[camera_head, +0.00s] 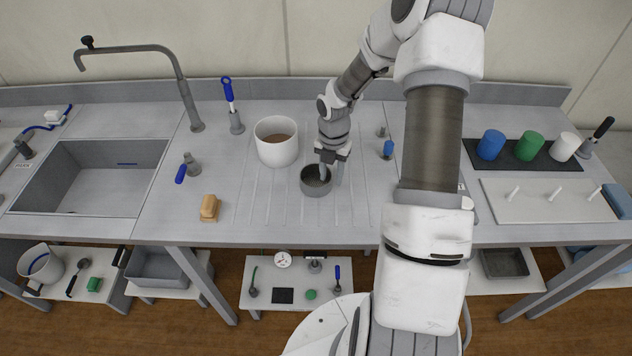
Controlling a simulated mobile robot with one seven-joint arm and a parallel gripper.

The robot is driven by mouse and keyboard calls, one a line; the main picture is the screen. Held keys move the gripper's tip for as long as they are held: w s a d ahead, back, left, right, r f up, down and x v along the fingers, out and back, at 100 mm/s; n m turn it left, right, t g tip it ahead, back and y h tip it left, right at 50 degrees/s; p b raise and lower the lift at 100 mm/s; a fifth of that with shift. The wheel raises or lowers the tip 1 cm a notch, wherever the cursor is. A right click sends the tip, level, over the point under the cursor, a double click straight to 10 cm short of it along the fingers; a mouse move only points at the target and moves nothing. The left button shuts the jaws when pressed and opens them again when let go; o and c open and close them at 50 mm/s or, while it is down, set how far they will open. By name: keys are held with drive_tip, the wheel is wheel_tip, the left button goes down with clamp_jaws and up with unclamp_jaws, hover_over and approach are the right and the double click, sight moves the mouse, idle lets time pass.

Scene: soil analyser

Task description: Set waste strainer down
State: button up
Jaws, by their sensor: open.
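The waste strainer (315,187) looks like a short round grey cup with a dark perforated inside. The jaws are open. The small gap between fingers and rim is too fine to make out, so I cannot tell whether they touch.
A white pot (276,152) with brown contents stands just behind left. A tan brush or block (209,208) lies at left, a blue-capped item (388,149) at right. The sink (90,178) is far left. Coloured cups (490,144) stand on a dark mat. Drainboard in front is clear.

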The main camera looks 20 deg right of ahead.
drive_tip(key=shift+f, duration=1.2)
clamp_jaws()
idle(0.5)
